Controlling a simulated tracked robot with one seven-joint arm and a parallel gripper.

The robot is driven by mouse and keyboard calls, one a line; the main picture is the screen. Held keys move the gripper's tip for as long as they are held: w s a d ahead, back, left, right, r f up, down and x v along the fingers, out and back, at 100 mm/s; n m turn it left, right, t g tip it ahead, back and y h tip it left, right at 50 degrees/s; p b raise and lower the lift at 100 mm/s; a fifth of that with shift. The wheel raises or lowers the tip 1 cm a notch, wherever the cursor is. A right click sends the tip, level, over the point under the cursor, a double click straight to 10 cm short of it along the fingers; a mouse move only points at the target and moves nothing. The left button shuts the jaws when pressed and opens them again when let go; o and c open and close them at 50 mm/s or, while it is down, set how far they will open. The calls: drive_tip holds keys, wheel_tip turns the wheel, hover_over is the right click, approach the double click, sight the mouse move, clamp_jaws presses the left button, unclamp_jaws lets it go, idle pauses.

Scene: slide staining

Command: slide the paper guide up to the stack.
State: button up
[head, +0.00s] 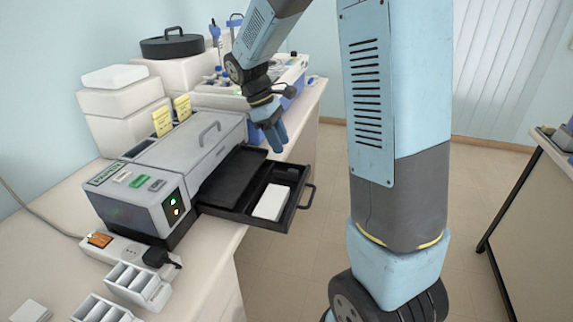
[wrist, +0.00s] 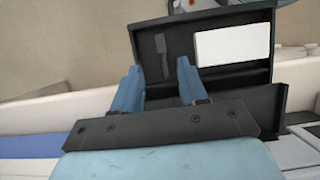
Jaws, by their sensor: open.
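The stack is a white block of paper (head: 272,202) lying in a pulled-out black drawer (head: 240,211). In the wrist view the stack (wrist: 233,45) is at the drawer's right side. The paper guide is a thin dark grey piece (wrist: 163,57) on the drawer floor, left of the stack with a gap between them. In the head view the guide is hard to make out against the dark drawer. My gripper (head: 274,142) is open and empty above the drawer. In the wrist view its blue fingers (wrist: 160,66) appear on either side of the guide's lower part.
The grey machine (head: 190,150) holding the drawer stands on a white bench. The drawer's front handle (head: 308,196) juts past the bench edge over open floor. White boxes (head: 122,105) stand behind the machine; small white racks (head: 137,286) and a black plug (head: 160,258) are in front.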

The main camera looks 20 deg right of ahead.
sight(292, 170)
drive_tip(key=x, duration=0.8)
clamp_jaws()
drive_tip(key=shift+a, duration=0.1)
idle(0.5)
